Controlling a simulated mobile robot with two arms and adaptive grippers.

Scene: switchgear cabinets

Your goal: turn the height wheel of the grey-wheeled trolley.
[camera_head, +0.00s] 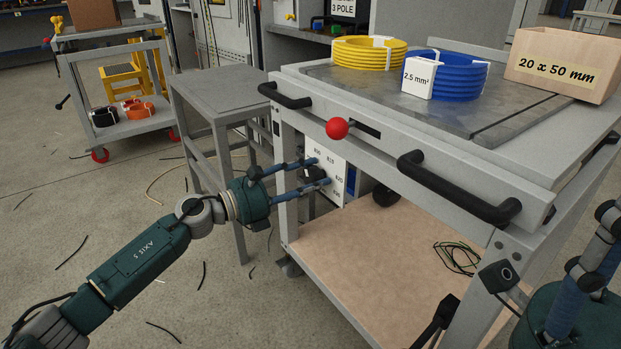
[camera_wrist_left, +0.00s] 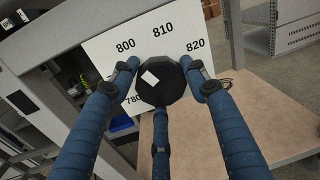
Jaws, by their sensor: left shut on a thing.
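The grey-wheeled trolley (camera_head: 420,129) stands at centre right, with grey frame and black handles. Its height wheel (camera_head: 312,174) is dark and sits before a white scale plate (camera_head: 337,167). The wheel (camera_wrist_left: 167,87) also shows in the left wrist view, with a white mark toward its upper left, on the side of the 800. The plate (camera_wrist_left: 155,47) reads 780, 800, 810 and 820. My left gripper (camera_head: 320,174) is shut on the wheel, its blue fingers around the rim. My right gripper (camera_head: 584,268) shows only partly at the right edge; its fingertips are unclear.
Yellow (camera_head: 369,52) and blue (camera_head: 446,76) cable coils and a box (camera_head: 563,64) rest on the trolley top. A red knob (camera_head: 337,128) juts from its front edge. A grey table (camera_head: 212,88) stands close behind my left gripper. A red-wheeled trolley (camera_head: 108,57) is farther left.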

